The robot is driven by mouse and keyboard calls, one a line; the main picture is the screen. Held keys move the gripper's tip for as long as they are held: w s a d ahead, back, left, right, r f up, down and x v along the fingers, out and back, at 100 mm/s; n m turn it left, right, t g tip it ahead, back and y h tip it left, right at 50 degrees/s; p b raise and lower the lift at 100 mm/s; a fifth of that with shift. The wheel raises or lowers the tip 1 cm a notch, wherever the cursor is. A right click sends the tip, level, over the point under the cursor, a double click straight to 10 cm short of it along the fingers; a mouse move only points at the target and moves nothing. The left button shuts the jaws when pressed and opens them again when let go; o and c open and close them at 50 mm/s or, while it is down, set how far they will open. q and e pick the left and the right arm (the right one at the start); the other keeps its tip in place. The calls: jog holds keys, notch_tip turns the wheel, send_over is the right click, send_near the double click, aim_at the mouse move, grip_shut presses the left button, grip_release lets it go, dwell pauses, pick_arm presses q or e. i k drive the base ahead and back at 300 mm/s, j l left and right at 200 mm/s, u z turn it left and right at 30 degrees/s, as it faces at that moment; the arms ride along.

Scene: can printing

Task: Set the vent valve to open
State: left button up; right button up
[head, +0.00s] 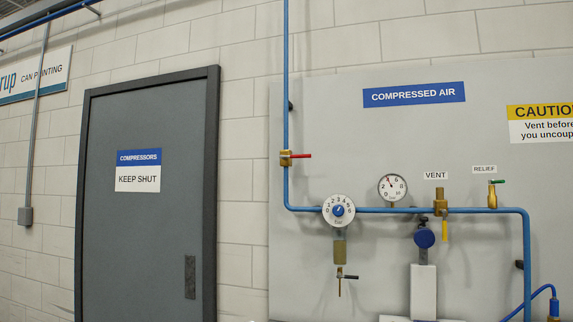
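The vent valve (440,201) is a brass body on the blue pipe, below the VENT label (436,176). Its yellow handle (445,231) hangs straight down, across the level pipe. A white and grey upright piece with a blue round cap comes up from below, just left of the handle; it looks like my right arm. A small dark part at its top is close to the pipe, left of the valve. I cannot make out fingers there or tell whether it touches anything. My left gripper is not in view.
Left of the vent are a gauge (393,188), a regulator dial (338,210) with a drain cock below, and a red-handled valve (287,158). A green-handled relief valve (492,195) stands to the right. A grey door (146,225) is at left.

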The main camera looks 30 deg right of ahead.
aim_at(444, 224)
jog(key=z, duration=1.9)
jog(key=i+j+z, duration=0.35)
jog(key=i+j, duration=0.15)
jog(key=j, duration=0.15)
